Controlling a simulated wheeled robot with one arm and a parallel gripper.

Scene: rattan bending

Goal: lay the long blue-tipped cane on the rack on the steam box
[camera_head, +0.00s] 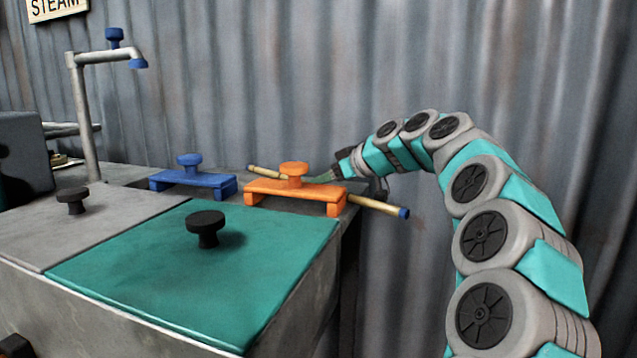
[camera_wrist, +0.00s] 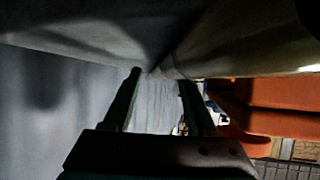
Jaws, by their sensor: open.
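The long cane (camera_head: 380,206) is tan with a blue tip at its right end. It lies slanted along the back right of the steam box (camera_head: 120,315), running behind the orange bridge-shaped piece (camera_head: 270,190); its middle is hidden. Its right end sticks out past the box edge. My gripper (camera_head: 354,177) is at the cane, just right of the orange piece. In the wrist view the two dark fingers (camera_wrist: 160,92) stand apart, with a broad pale shape above them. Whether the cane touches a support is hidden.
A similar blue bridge-shaped piece (camera_head: 192,178) stands left of the orange one. The teal lid (camera_head: 160,265) and grey lid (camera_head: 110,215) have black knobs. A pipe with blue fittings (camera_head: 90,120) rises at left. A corrugated wall (camera_head: 250,70) is close behind.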

